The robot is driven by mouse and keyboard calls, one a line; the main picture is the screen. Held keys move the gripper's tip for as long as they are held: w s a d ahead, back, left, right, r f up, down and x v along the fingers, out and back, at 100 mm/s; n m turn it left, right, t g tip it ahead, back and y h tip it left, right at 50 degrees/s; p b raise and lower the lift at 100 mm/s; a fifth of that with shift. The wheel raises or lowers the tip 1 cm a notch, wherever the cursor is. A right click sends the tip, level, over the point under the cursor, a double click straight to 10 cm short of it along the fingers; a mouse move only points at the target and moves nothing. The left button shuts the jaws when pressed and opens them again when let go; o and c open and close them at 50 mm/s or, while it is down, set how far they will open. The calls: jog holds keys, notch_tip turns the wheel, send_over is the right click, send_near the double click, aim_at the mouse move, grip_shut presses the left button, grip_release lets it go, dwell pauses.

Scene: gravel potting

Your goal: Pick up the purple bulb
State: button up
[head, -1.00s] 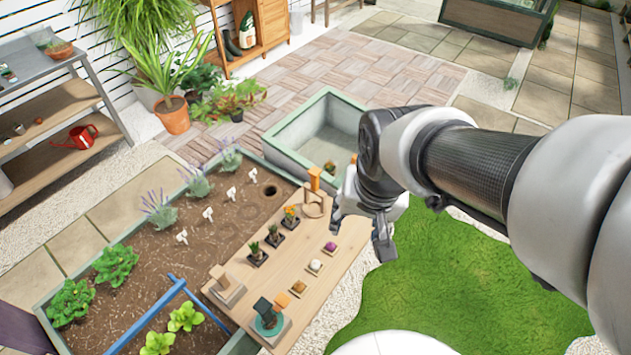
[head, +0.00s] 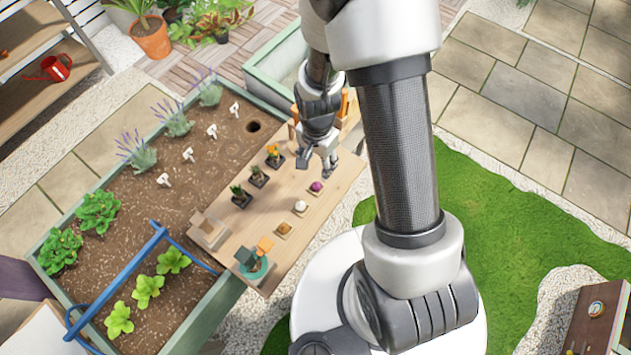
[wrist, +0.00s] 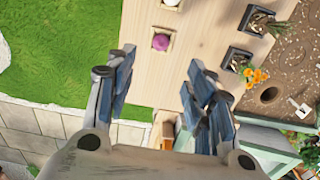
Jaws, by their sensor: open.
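The purple bulb (head: 316,187) sits on a small square tray near the right edge of the wooden table. It also shows in the wrist view (wrist: 160,42), at the top, ahead of my fingertips and between their lines. My gripper (head: 317,165) is open and empty, above the table and close to the bulb, without visible contact. In the wrist view both fingers (wrist: 163,70) are spread apart. A white bulb (head: 301,206) and a tan bulb (head: 284,227) sit on similar trays in a row with the purple one.
Several small potted plants (head: 257,177) stand on the table (head: 262,212) beside the bulbs. A soil bed (head: 110,245) with a blue-handled tool (head: 133,268) lies left. A teal-and-orange object (head: 254,262) stands at the table's near end. Grass (head: 490,225) lies right.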

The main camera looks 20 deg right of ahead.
aim_at(316, 183)
notch_tip(316, 183, down, 13)
jog(key=b, duration=0.3)
jog(key=shift+w+b, duration=0.15)
jog(key=shift+b, duration=0.25)
jog(key=shift+r, duration=0.15)
jog(key=c, duration=0.7)
